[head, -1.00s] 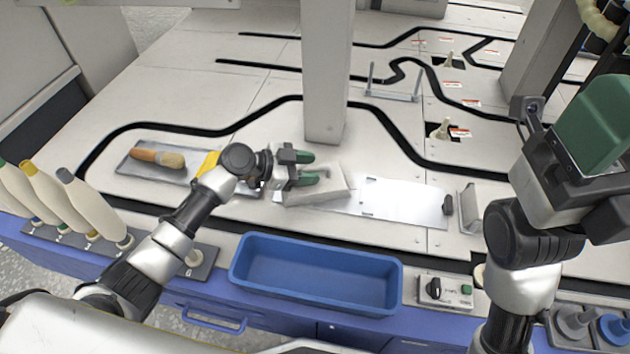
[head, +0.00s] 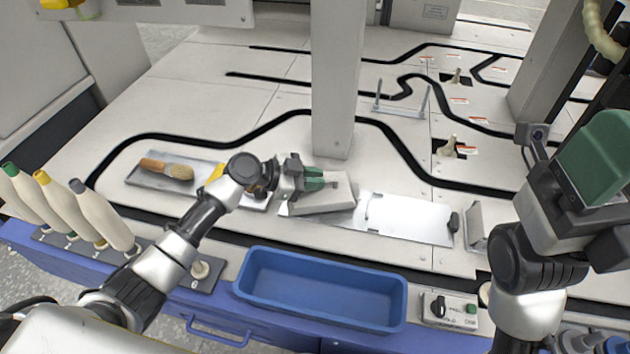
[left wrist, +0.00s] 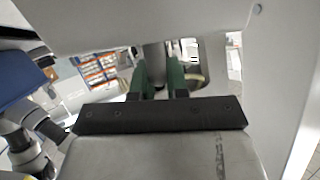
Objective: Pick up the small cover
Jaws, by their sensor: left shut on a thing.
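The small cover (head: 326,202) is a pale grey block with a sloped front. It sits on the work surface at the left end of a flat metal plate, in front of the grey post. My left gripper (head: 314,179) comes in from the left with its green fingers shut on the cover's handle, which the fingers mostly hide. The green fingers also show in the left wrist view (left wrist: 160,80), close together. Whether the cover is clear of the surface, I cannot tell. My right gripper (head: 590,165) is large at the right edge; its fingertips are not clear.
A grey post (head: 333,85) stands right behind the cover. The metal plate (head: 412,219) lies to its right. A blue bin (head: 320,318) is in front, with a switch box (head: 450,311) to its right. A brush tray (head: 145,178) and several bobbins (head: 100,217) are at left.

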